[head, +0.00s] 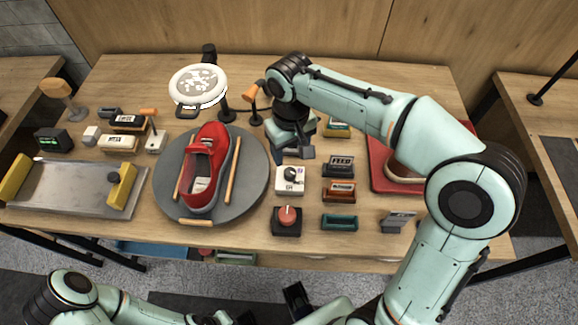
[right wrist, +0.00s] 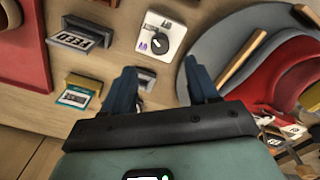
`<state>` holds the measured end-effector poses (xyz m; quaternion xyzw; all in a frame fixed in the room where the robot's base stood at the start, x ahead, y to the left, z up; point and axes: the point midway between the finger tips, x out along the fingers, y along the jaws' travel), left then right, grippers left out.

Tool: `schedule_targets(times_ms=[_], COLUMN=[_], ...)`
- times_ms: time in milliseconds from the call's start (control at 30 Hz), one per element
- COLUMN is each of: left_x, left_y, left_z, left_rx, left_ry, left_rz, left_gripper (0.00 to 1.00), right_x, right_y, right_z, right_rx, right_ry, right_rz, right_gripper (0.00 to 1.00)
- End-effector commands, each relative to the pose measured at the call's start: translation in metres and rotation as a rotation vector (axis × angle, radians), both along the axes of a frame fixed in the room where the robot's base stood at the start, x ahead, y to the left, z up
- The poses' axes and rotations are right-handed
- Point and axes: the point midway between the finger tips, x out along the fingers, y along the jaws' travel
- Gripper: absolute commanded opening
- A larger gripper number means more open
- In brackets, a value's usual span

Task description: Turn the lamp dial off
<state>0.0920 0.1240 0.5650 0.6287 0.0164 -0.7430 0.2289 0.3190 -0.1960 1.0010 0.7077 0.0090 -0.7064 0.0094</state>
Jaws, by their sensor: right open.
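The lamp dial is a black round knob (head: 291,174) on a white box (head: 290,187) right of the grey turntable. It also shows in the right wrist view as a black knob (right wrist: 160,45) on the white box (right wrist: 150,29); small print is hard to read. The round lamp head (head: 198,84) looks bright white at the back left. My right gripper (head: 294,154) is open and empty, just behind the dial box. In the right wrist view its dark blue fingers (right wrist: 163,86) stand apart with the dial beyond them. My left arm shows at the bottom left; its jaws are unclear.
A red sneaker (head: 203,165) lies on the grey turntable (head: 240,193), close left of the dial. A red-knobbed box (head: 287,220) stands in front. Small labelled holders (head: 339,191) stand to the right, and a red tray (head: 377,170) lies farther right.

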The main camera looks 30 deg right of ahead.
Motion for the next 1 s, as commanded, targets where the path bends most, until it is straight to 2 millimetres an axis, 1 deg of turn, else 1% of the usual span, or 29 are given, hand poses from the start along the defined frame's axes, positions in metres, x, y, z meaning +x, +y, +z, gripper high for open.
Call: schedule_targets(times_ms=[33, 200, 300, 400, 600, 833, 867, 900, 967, 1000], left_x=[-0.001, -0.003, -0.004, -0.004, -0.004, -0.004, -0.004, -0.004, -0.004, -0.004], left_y=[0.000, 0.000, 0.000, 0.000, 0.000, 0.000, 0.000, 0.000, 0.000, 0.000], left_z=[-0.004, -0.010, -0.012, -0.013, -0.014, -0.014, -0.014, -0.014, -0.014, -0.014], left_rx=[0.001, 0.000, 0.000, 0.000, 0.000, 0.000, 0.000, 0.000, 0.000, 0.000], left_ry=[0.002, 0.003, 0.004, 0.004, 0.004, 0.004, 0.004, 0.004, 0.004, 0.004], left_rz=[0.000, 0.000, 0.000, 0.000, 0.000, 0.000, 0.000, 0.000, 0.000, 0.000], left_gripper=[0.00, 0.00, 0.00, 0.00, 0.00, 0.00, 0.00, 0.00, 0.00, 0.00], right_x=[-0.001, -0.001, -0.001, 0.000, 0.000, 0.000, 0.000, 0.000, 0.000, 0.000], right_y=[-0.001, 0.000, 0.000, -0.001, 0.000, 0.000, 0.000, 0.000, 0.000, 0.000], right_z=[-0.015, -0.049, -0.065, -0.077, -0.086, -0.086, -0.086, -0.086, -0.086, -0.086], right_rx=[-0.001, 0.000, 0.000, -0.001, 0.000, 0.000, 0.000, 0.000, 0.001, 0.000], right_ry=[0.006, 0.005, 0.005, 0.003, 0.001, 0.001, 0.001, 0.001, 0.001, 0.001], right_rz=[-0.001, 0.000, 0.000, -0.001, -0.001, -0.001, -0.001, -0.001, -0.001, -0.001], right_gripper=[0.59, 0.59, 0.59, 0.59, 0.59, 0.59, 0.53, 0.40, 0.20, 0.07])
